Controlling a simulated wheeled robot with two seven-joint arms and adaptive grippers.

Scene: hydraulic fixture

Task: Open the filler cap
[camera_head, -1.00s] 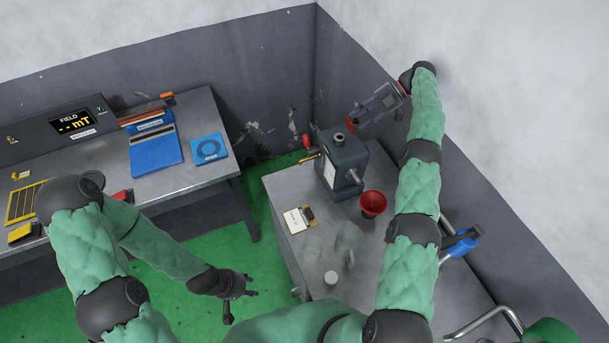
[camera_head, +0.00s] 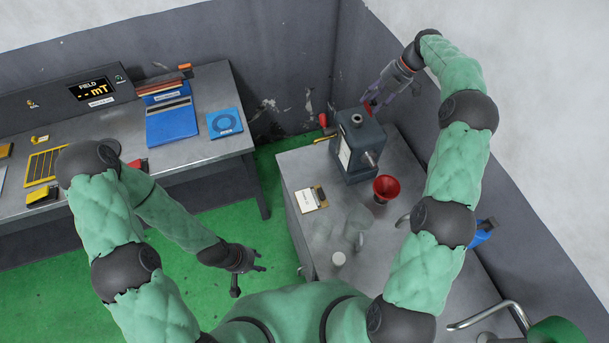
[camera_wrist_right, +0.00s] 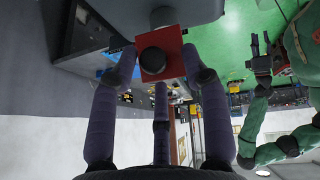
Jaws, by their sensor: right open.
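The grey hydraulic fixture (camera_head: 357,150) stands upright on the right-hand table, with a round dark fitting (camera_head: 357,119) on top. A red square plate (camera_head: 369,107) shows at its far side. In the right wrist view this red plate (camera_wrist_right: 178,45) carries a dark round knob (camera_wrist_right: 153,60); I cannot tell whether this or the top fitting is the filler cap. My right gripper (camera_head: 382,101) is open at the fixture's far right, its fingers spread around the knob's sides in the wrist view; contact is unclear. My left gripper (camera_head: 254,264) looks open and empty, above the green floor.
A red funnel (camera_head: 385,188), a white card (camera_head: 309,199), clear vessels (camera_head: 356,228) and a small white cup (camera_head: 338,258) stand on the grey table (camera_head: 295,165). Walls close in behind and to the right.

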